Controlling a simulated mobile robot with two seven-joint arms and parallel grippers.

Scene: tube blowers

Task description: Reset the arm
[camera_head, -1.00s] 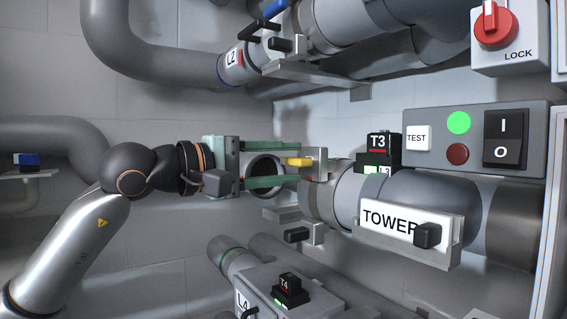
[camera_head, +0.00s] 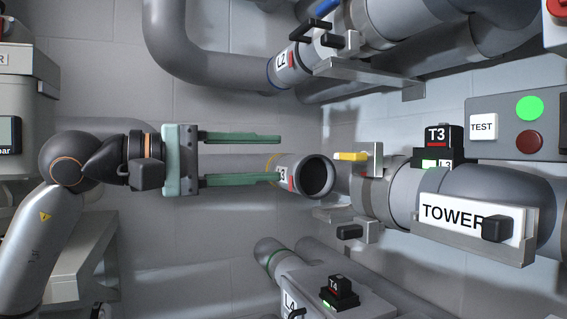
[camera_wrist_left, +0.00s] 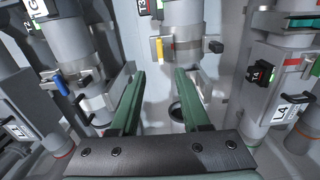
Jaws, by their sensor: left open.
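My left gripper (camera_head: 279,159) reaches in from the left with its two green fingers spread apart. It is open and nothing is between the fingers. Its fingertips are near the open grey pipe end marked with a 3 (camera_head: 318,177), left of that pipe's dark mouth. In the left wrist view the green fingers (camera_wrist_left: 158,82) are spread, with a dark round opening (camera_wrist_left: 177,111) showing beyond them. My right gripper is not in view.
A yellow lever (camera_head: 351,157) on a bracket sits right of the pipe end. The TOWER pipe (camera_head: 470,192), the T3 device (camera_head: 437,138) and a control panel (camera_head: 505,105) fill the right. Pipe L2 (camera_head: 284,64) is above and T4 (camera_head: 337,290) below.

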